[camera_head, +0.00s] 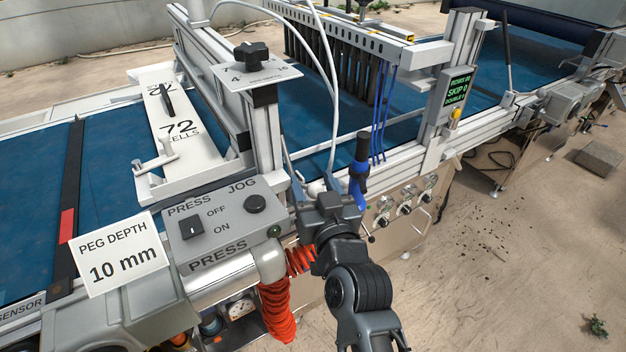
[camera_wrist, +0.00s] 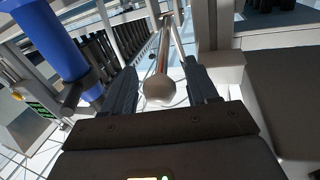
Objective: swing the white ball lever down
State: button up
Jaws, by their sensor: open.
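The white ball lever (camera_wrist: 160,90) shows in the wrist view as a pale ball on the end of a metal rod. The rod runs away from the ball, up the picture. My gripper (camera_wrist: 160,68) is open, with one dark finger on each side of the ball and rod. Gaps show between the ball and both fingers, so it is not gripped. In the head view my gripper (camera_head: 318,184) is at the machine's near side, right of the press panel.
A blue-handled upright lever (camera_head: 361,152) stands close to the right of my gripper; its blue grip (camera_wrist: 48,40) fills the wrist view's upper left. The press panel (camera_head: 222,222) and red coiled hose (camera_head: 277,312) are close on the left. Bare ground lies right.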

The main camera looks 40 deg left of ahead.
jog(key=shift+w+a, duration=0.25)
jog(key=shift+c, duration=0.4)
grip_shut()
